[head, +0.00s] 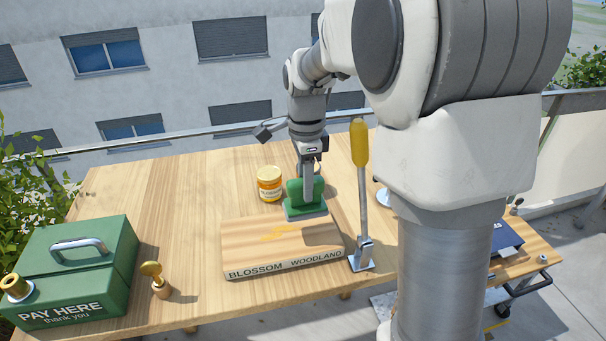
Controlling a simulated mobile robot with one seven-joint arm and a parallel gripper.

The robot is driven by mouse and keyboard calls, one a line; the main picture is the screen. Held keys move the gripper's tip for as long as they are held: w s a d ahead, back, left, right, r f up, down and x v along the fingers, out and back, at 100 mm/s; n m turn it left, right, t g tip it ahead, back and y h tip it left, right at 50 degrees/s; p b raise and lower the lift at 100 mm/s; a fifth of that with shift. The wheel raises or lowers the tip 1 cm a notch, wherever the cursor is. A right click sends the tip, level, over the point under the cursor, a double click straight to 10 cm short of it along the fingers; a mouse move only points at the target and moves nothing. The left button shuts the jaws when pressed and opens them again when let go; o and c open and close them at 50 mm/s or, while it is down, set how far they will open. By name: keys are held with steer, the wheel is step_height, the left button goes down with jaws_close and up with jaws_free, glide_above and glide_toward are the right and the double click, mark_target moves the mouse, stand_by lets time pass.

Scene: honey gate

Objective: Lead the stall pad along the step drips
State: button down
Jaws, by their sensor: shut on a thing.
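The stall pad (305,211) has a green grip on top and a greyish base. It is at the back right part of a low wooden step (245,262), whose front edge reads BLOSSOM and WOODLAND. My gripper (307,188) points down and is shut on the pad's green grip. Amber-yellow drips (281,234) lie on the step's top, just left of and in front of the pad. The pad's underside is hidden, so I cannot tell whether it touches the step.
A honey jar (269,184) stands behind the step. A tall yellow-topped lever (360,200) stands at the step's right. A green PAY HERE box (75,270) and a small brass-topped stamp (157,279) are at the left. The table's (150,200) back left is clear.

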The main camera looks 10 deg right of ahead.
mark_target(308, 204)
steer(key=shift+s+d+f, duration=0.1)
steer(key=shift+s+d, duration=0.15)
steer(key=shift+s, duration=0.05)
steer(key=shift+a, duration=0.1)
step_height(308, 204, down, 4)
steer(key=b, duration=0.3)
steer(key=shift+f, duration=0.25)
steer(key=a+p, duration=0.1)
steer(key=a, duration=1.1)
steer(key=shift+a+r+p, duration=0.25)
steer(key=shift+a+p, duration=0.15)
steer(key=shift+f, duration=0.8)
steer(key=shift+f, duration=0.25)
